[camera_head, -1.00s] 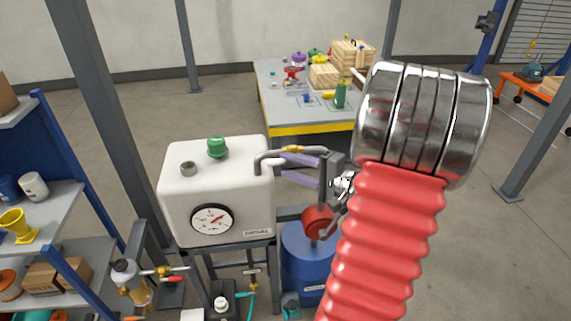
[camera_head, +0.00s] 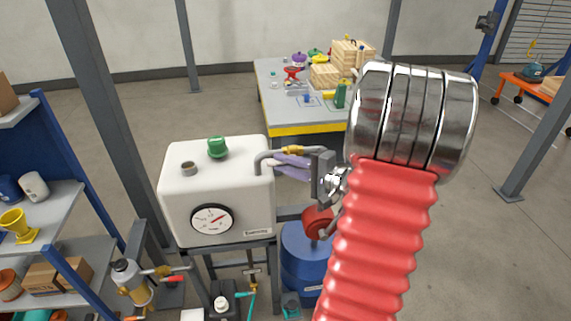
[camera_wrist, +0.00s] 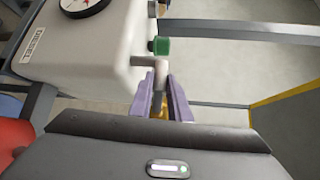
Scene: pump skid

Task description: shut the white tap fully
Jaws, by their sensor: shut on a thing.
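The white tank (camera_head: 175,215) stands on a frame left of the middle in the head view. A grey pipe bends out of its right side and ends at a brass tap body (camera_head: 293,150). The grey pipe also shows in the wrist view (camera_wrist: 158,72), with a bit of brass (camera_wrist: 159,112) between the fingers. My gripper (camera_head: 280,163) has purple fingers, close together just under the brass body, shut on the tap. The fingers hide the tap's handle, so its white part and its angle cannot be made out.
A green cap (camera_head: 217,147) and a short pipe stub (camera_head: 189,168) stand on the tank top. A dial (camera_head: 212,219) is on its front. A blue drum (camera_head: 300,262) stands below my arm. A workbench (camera_head: 312,129) is behind, with clear floor between.

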